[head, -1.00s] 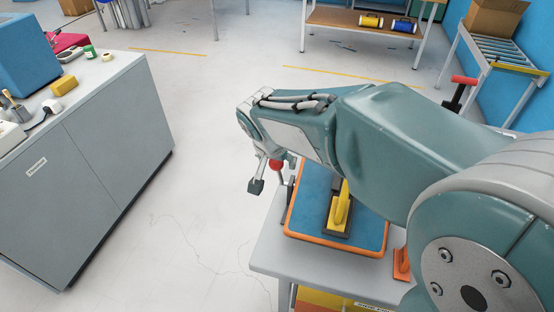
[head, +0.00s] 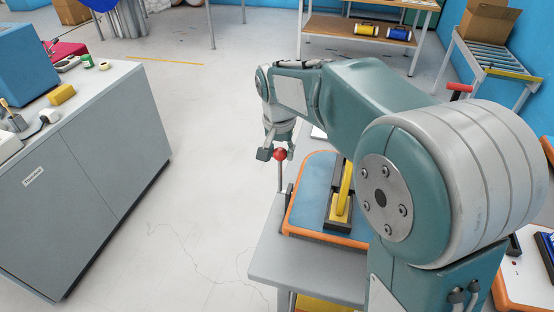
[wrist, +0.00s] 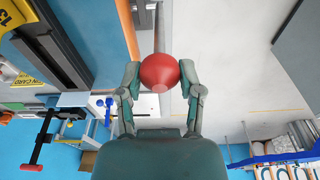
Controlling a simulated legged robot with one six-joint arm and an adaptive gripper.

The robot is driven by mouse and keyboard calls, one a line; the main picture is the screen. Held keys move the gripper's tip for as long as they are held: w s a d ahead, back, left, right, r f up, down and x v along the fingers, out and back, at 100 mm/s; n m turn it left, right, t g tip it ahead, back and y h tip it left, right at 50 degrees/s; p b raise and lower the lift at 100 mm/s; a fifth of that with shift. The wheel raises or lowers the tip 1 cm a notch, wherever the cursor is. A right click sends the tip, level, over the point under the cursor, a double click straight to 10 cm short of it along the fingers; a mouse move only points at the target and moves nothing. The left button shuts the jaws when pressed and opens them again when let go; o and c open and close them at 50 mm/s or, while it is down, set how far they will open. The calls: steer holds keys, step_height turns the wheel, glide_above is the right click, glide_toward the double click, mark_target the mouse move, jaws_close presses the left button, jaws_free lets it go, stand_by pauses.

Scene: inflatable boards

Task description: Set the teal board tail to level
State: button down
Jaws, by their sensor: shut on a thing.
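A red ball knob (head: 280,154) tops a thin upright rod beside the left edge of a blue-topped board (head: 312,190) with an orange rim. The board lies on a grey table (head: 262,262). My gripper (wrist: 160,78) is shut on the red knob, with one finger on each side of it in the wrist view. In the head view my gripper (head: 277,152) hangs down over the table's left side. The rod's foot is hard to make out. My arm hides the board's right part. I cannot tell which part is the tail.
A black and yellow fixture (head: 343,200) stands on the board. A grey cabinet (head: 90,170) with small items stands at the left. A shelf with yellow and blue rolls (head: 367,30) and a roller conveyor (head: 500,62) are at the back. The floor between is clear.

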steer(key=shift+w+r, duration=0.1)
steer(key=shift+w, duration=0.2)
steer(key=shift+c, duration=1.3)
jaws_free()
step_height(320, 180, up, 12)
steer(key=s, duration=0.1)
steer(key=shift+a+f, duration=0.2)
steer(key=shift+a, duration=0.15)
steer(key=shift+s, duration=0.1)
